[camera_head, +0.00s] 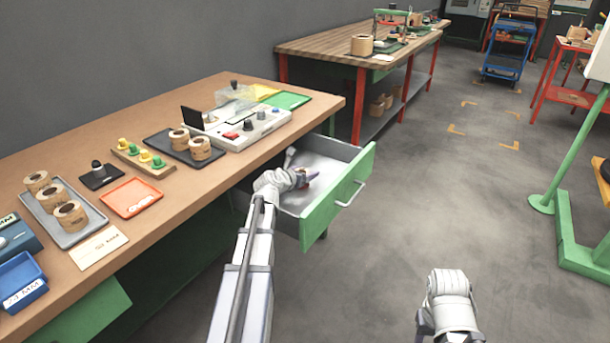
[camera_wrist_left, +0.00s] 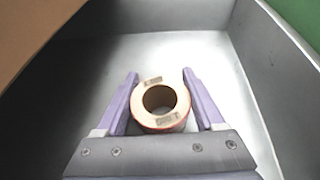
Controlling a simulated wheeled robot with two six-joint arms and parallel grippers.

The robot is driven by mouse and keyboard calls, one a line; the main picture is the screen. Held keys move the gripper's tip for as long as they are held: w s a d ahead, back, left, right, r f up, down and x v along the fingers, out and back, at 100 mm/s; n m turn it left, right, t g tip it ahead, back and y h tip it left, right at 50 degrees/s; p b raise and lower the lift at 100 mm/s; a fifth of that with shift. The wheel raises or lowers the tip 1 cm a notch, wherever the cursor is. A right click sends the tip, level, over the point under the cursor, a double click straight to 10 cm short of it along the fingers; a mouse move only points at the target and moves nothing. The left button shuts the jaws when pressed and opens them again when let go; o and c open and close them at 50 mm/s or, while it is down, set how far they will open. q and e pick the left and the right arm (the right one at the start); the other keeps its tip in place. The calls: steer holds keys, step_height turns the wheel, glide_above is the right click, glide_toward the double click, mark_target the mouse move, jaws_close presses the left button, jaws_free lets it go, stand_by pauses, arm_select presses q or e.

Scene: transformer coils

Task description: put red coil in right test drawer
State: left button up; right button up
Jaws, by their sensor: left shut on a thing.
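The green-fronted drawer (camera_head: 337,203) under the near bench is pulled open, with a grey, bare interior. My left gripper (camera_head: 308,177) reaches down inside it. In the left wrist view my left gripper (camera_wrist_left: 160,76) is shut on the red coil (camera_wrist_left: 175,121), a pale ring with a thin red edge and two small labels on top. The coil sits between the purple fingers, with the drawer floor behind it. I cannot tell whether it touches the floor. In the head view the coil is mostly hidden by the gripper. Only part of my right arm shows at lower right, not its fingers.
The bench holds a grey tray of coils (camera_head: 83,228), a dark tray with two coils (camera_head: 179,155), an orange tray (camera_head: 131,198) and a test device (camera_head: 244,126). The drawer walls stand close around my left gripper.

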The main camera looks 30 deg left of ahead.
arm_select(q)
steer(key=shift+f, duration=0.1)
steer(key=shift+f, duration=0.15)
steer(key=o, duration=1.6)
steer(key=shift+c, duration=0.2)
steer(key=shift+r, duration=0.35)
steer(key=p+v, duration=0.4)
steer(key=v, duration=0.8)
steer(key=shift+p, duration=0.3)
